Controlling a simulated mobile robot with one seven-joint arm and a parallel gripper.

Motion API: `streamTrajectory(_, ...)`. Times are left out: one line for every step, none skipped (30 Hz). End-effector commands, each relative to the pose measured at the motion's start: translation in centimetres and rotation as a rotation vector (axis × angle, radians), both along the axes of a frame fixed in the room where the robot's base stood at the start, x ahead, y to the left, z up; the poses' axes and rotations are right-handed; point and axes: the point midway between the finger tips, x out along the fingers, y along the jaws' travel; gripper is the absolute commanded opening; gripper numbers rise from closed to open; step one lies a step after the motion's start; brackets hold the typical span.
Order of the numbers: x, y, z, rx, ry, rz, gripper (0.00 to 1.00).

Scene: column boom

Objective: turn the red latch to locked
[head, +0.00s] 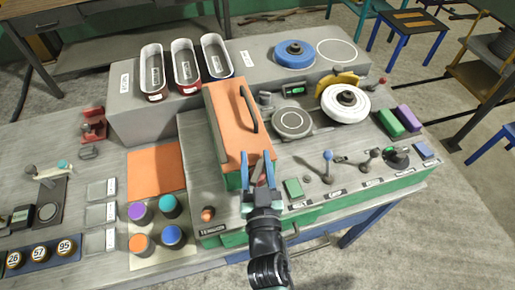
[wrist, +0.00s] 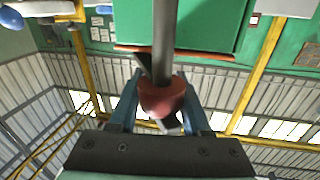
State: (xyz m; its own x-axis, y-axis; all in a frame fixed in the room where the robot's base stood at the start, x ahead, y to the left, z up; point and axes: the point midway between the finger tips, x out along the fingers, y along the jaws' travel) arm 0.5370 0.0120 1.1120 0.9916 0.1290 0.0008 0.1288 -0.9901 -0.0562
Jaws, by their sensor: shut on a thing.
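The red latch (wrist: 163,97) shows in the wrist view as a red hub between my two blue fingers, with a grey bar running up from it and dark pieces on either side. My gripper (head: 258,162) is shut on it at the front end of the orange cover (head: 226,112). In the head view only a small red part of the latch (head: 259,172) shows between the fingers. The rest is hidden by my gripper, and I cannot read any locked mark. The orange cover lies lengthwise on the grey console and has a black handle (head: 249,109).
An orange knob (head: 208,214) and several coloured cylinders are to the left. A white wheel (head: 346,102) stands behind right.

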Motion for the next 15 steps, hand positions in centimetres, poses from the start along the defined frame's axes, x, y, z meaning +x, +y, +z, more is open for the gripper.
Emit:
streamTrajectory(-0.01,0.34,0.62,-0.002,0.002,0.025,0.0)
streamTrajectory(-0.02,0.37,0.6,-0.002,0.003,0.036,0.0)
streamTrajectory(-0.03,0.37,0.55,-0.001,0.002,0.051,0.0)
streamTrajectory(-0.03,0.41,0.53,-0.002,0.002,0.063,0.0)
streamTrajectory(-0.05,0.45,0.51,-0.002,0.003,0.074,0.0)
streamTrajectory(-0.05,0.49,0.48,-0.002,0.002,0.09,0.0)
streamTrajectory(-0.06,0.5,0.43,-0.003,0.002,0.1,0.0)
streamTrajectory(-0.06,0.52,0.44,-0.002,0.001,0.112,0.0)
streamTrajectory(-0.05,0.57,0.38,-0.001,0.002,0.127,0.0)
streamTrajectory(-0.06,0.6,0.4,-0.002,0.001,0.139,0.0)
streamTrajectory(-0.07,0.65,0.32,-0.001,0.002,0.151,0.0)
streamTrajectory(-0.09,0.71,0.31,-0.002,0.0,0.167,0.0)
streamTrajectory(-0.11,0.73,0.24,-0.002,0.002,0.178,0.0)
streamTrajectory(-0.12,0.75,0.21,-0.001,0.002,0.19,0.0)
streamTrajectory(-0.14,0.81,0.21,-0.002,0.001,0.207,0.0)
